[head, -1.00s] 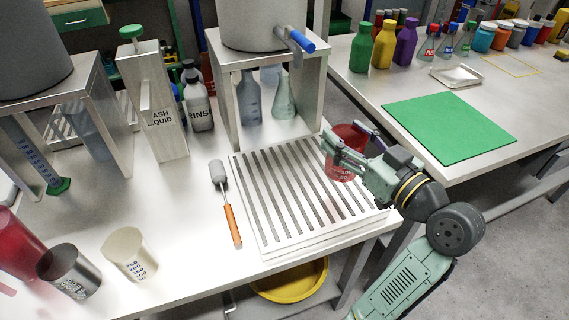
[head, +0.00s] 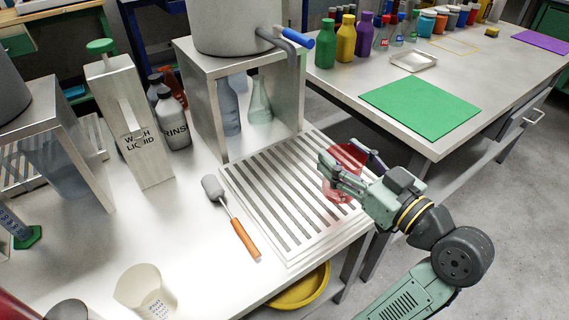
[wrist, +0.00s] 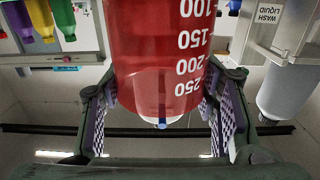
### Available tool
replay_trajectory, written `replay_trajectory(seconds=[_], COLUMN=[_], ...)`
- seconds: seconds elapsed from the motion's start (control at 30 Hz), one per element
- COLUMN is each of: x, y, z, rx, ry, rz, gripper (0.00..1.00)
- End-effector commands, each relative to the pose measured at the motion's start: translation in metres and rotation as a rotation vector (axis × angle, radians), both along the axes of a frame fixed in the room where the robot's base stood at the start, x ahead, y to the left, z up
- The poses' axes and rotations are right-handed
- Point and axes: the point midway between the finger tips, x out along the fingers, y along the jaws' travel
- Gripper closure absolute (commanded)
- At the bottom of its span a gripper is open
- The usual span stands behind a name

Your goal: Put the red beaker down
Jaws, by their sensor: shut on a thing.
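The red beaker (head: 346,160) is see-through, with white volume marks that read upside down in the wrist view (wrist: 165,50). My gripper (head: 350,172) is shut on it, with a patterned finger pad on each side of the beaker in the wrist view. In the head view the beaker is over the right part of the slatted drain rack (head: 262,212). I cannot tell whether its base touches the slats. The fingers hide part of its wall.
A brush with an orange handle (head: 240,232) lies left of the rack. A metal stand (head: 205,115) with a tank is behind it. A green mat (head: 420,108) lies on the right table, with coloured bottles behind. A yellow basin (head: 300,288) is below the bench edge.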

Motion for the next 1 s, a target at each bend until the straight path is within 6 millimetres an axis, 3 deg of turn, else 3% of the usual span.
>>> replay_trajectory(seconds=[0.17, 0.63, 0.83, 1.0], x=[0.021, 0.113, 0.125, 0.125], y=[0.018, 0.089, 0.098, 0.098], z=[-0.002, -0.012, -0.018, -0.041], rx=[0.002, 0.002, 0.0, 0.002], ry=[0.003, 0.001, 0.003, 0.006], rz=[0.006, 0.002, -0.001, -0.001], gripper=[0.71, 0.71, 0.71, 0.71])
